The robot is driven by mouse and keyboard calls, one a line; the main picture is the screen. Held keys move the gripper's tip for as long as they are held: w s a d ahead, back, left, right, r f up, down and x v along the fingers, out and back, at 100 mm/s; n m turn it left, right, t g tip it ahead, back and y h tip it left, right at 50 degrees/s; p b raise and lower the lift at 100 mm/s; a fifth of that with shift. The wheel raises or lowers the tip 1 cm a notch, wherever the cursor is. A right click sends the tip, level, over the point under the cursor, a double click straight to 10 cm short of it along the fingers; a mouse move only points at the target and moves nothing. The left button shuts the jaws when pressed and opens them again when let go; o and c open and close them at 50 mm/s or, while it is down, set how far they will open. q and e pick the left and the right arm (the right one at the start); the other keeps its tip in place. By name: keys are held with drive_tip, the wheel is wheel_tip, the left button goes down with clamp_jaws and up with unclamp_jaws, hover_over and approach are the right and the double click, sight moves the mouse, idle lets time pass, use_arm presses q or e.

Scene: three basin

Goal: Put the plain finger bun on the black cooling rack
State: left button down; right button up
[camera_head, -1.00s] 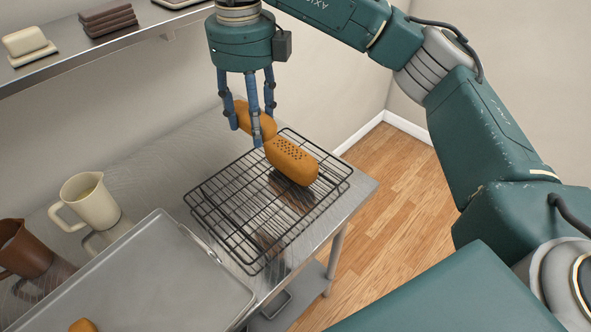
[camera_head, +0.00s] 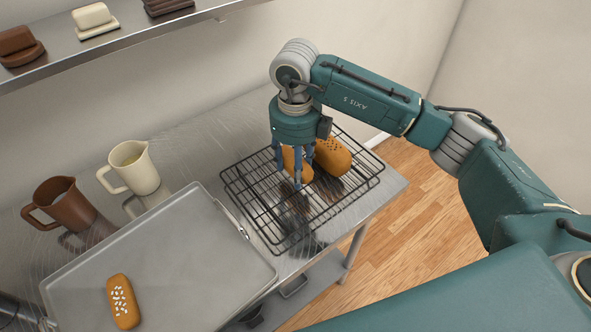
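The plain finger bun (camera_head: 291,162), golden brown, is between the blue fingers of my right gripper (camera_head: 295,178). The fingers and hand hide much of it. My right gripper is shut on it, low over the black cooling rack (camera_head: 262,212); I cannot tell whether the bun touches the wires. Another bun with dark dots (camera_head: 334,154) lies on the rack just to the right of the gripper. My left gripper is not in view.
A grey tray (camera_head: 190,262) stands left of the rack and holds a bun with white sprinkles (camera_head: 123,302). A cream jug (camera_head: 134,168) and a brown jug (camera_head: 68,205) stand behind it. The front-left part of the rack is clear. A shelf (camera_head: 120,41) runs along the wall.

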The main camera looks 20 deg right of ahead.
wheel_tip(320, 180, down, 2)
drive_tip(key=shift+f, duration=0.5)
drive_tip(key=o, duration=1.2)
drive_tip(key=shift+c, duration=0.2)
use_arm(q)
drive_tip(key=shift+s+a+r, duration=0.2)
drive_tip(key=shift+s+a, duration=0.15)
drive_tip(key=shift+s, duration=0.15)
use_arm(e)
drive_tip(key=shift+r, duration=0.25)
drive_tip(key=shift+w+r, duration=0.1)
drive_tip(key=shift+r, duration=0.15)
wheel_tip(320, 180, up, 11)
drive_tip(key=b, duration=0.3)
drive_tip(key=shift+f, duration=0.2)
use_arm(q)
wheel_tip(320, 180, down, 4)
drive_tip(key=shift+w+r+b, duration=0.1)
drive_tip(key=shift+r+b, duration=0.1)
drive_tip(key=shift+b, duration=0.1)
use_arm(e)
drive_tip(key=shift+r, duration=0.45)
